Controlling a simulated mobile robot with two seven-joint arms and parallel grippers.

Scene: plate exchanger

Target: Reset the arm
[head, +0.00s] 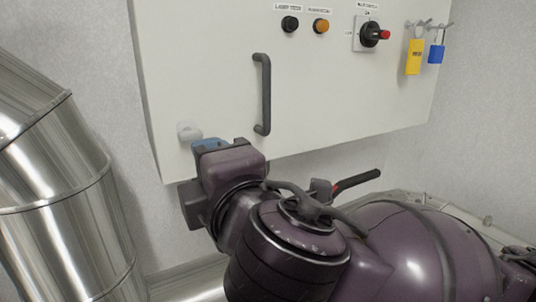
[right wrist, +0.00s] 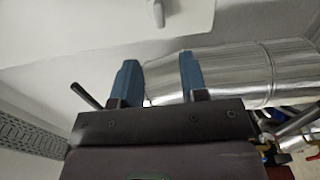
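My right arm comes in from the lower right in the head view, purple and black. Its right gripper (head: 210,144) is beside the lower left corner of the white cabinet (head: 205,80), with a little blue of the fingers showing. In the right wrist view the two blue fingers of the right gripper (right wrist: 160,75) stand apart with nothing between them. A pale knob (head: 188,131) on the cabinet is close to the fingers in the head view. The knob also shows beyond the fingers in the right wrist view (right wrist: 157,12). My left gripper is in neither view.
The cabinet has a dark handle (head: 264,95), a black button (head: 290,24), an orange button (head: 321,26) and a red-black rotary switch (head: 371,34). Yellow (head: 414,57) and blue (head: 436,53) padlock items hang at right. A shiny pipe (head: 62,185) stands left. A black lever (head: 357,181) shows below the cabinet.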

